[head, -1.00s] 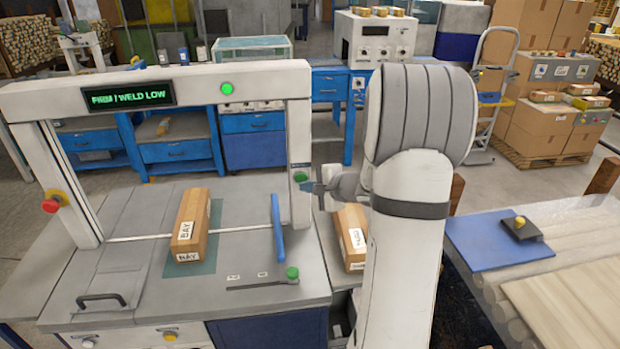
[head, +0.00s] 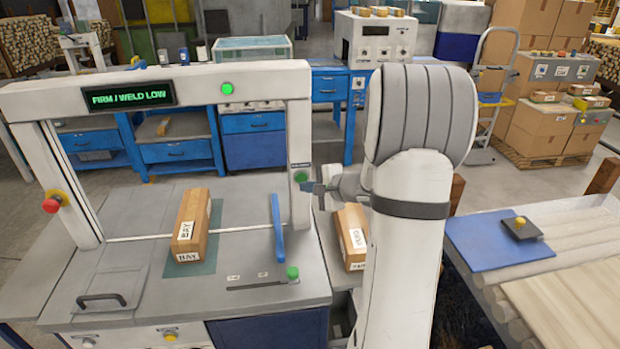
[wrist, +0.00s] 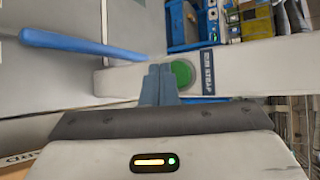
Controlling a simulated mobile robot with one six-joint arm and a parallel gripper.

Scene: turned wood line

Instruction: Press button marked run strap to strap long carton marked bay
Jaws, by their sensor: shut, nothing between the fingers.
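The long carton marked BAY (head: 190,228) lies on the strapping machine's table, under the arch, on a green-grey patch. The green run strap button (head: 301,176) is on the arch's right post. In the wrist view the button (wrist: 181,74) sits beside a label reading RUN STRAP (wrist: 209,72). My gripper (head: 318,187) is shut and empty, its tips at the button's face. In the wrist view the shut fingers (wrist: 160,82) overlap the button's edge; whether they touch it I cannot tell. No strap shows around the carton.
A blue upright guide (head: 278,226) stands right of the carton. A second carton (head: 351,237) lies right of the machine, partly behind my arm. A red stop button (head: 52,203) is on the left post.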

